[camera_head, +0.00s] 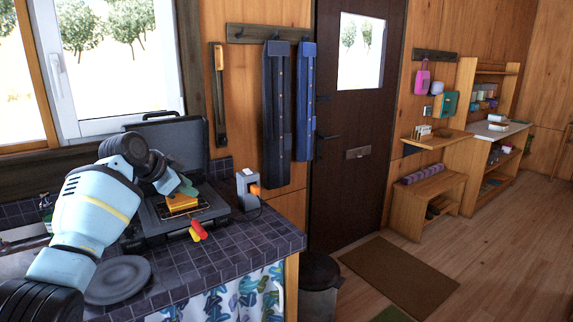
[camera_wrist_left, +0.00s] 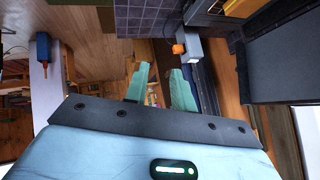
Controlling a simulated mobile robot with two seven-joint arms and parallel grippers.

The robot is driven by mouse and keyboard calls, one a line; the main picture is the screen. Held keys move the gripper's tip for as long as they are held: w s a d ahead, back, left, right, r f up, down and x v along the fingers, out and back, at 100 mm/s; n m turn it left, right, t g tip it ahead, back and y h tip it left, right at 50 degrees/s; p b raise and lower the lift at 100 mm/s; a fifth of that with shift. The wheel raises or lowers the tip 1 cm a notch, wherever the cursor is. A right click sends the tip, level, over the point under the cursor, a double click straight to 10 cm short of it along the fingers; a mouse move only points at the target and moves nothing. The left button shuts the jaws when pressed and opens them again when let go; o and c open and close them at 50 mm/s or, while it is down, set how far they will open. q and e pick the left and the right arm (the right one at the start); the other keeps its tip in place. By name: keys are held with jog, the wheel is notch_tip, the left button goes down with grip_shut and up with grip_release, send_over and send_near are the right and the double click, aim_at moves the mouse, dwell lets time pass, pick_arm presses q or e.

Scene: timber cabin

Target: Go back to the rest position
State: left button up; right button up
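My left arm comes in from the left in the head view, above the tiled counter. Its gripper (camera_head: 186,188) has teal fingers and hovers near a grey stove (camera_head: 165,142) with a raised lid. In the left wrist view the left gripper (camera_wrist_left: 161,88) shows two teal fingers apart with nothing held between them. A yellow-orange block (camera_head: 182,202) lies on the stove's wire grill, close below the fingers in the head view. My right gripper is not in either view.
A grey plate (camera_head: 118,280) and a red-and-yellow handle (camera_head: 198,231) are at the counter (camera_head: 235,240). A grey box with an orange part (camera_head: 247,187) stands right of the stove. A dark bin (camera_head: 318,275) stands beside the counter. The wooden floor (camera_head: 480,250) at right is mostly clear.

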pick_arm(q)
jog(key=s+f+n, duration=0.1)
jog(key=s+f, duration=0.1)
jog(key=f, duration=0.6)
jog(key=s+d+f, duration=0.1)
jog(key=s+f, duration=0.1)
jog(key=f, duration=0.6)
jog(key=s+d+f+n+y, duration=0.1)
jog(key=s+f, duration=0.1)
jog(key=f, duration=0.6)
jog(key=shift+n, duration=0.3)
jog(key=s+d+f+n, duration=0.2)
jog(key=s+f, duration=0.9)
jog(key=f, duration=0.3)
jog(key=s+f+n+y, duration=0.1)
jog(key=s+f, duration=0.4)
jog(key=s, duration=0.4)
jog(key=s+f+n, duration=0.1)
jog(key=s+f, duration=0.3)
jog(key=s, duration=0.5)
jog(key=s+d+n, duration=0.1)
jog(key=s+n, duration=0.1)
jog(key=s, duration=1.7)
jog(key=shift+s+r+n+t, duration=0.2)
jog(key=shift+n+t, duration=0.1)
jog(key=shift+t, duration=0.1)
